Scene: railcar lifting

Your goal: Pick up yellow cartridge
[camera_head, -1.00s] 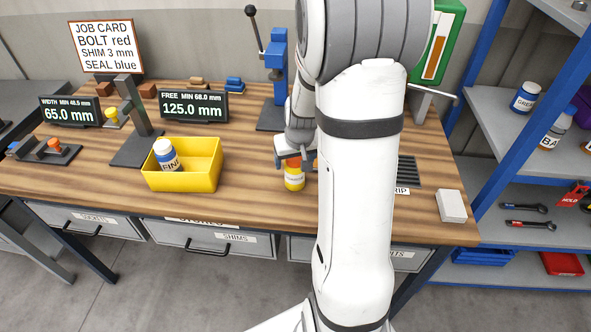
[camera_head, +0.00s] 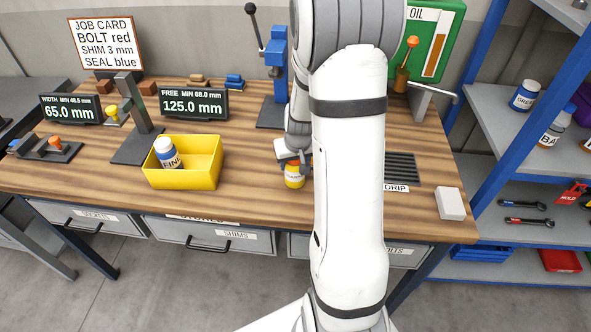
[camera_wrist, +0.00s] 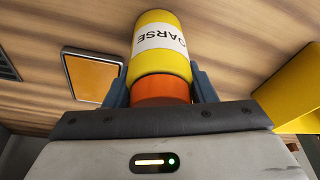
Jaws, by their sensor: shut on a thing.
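The yellow cartridge (camera_head: 294,179) has an orange cap and a white label, and it stands at the front middle of the wooden bench. In the wrist view the cartridge (camera_wrist: 160,45) shows part of its label, reading "OARSE", and its orange cap (camera_wrist: 161,90) sits between my fingers. My gripper (camera_head: 293,162) comes down from above and is shut on the cartridge at its cap end. In the wrist view my gripper (camera_wrist: 160,88) has a blue-grey finger on each side of the cap. I cannot tell whether the cartridge's base touches the bench.
A blue press (camera_head: 277,60) is behind. The drip tray (camera_head: 401,168) and a white block (camera_head: 450,204) are right. An orange plate (camera_wrist: 93,75) lies near the cartridge.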

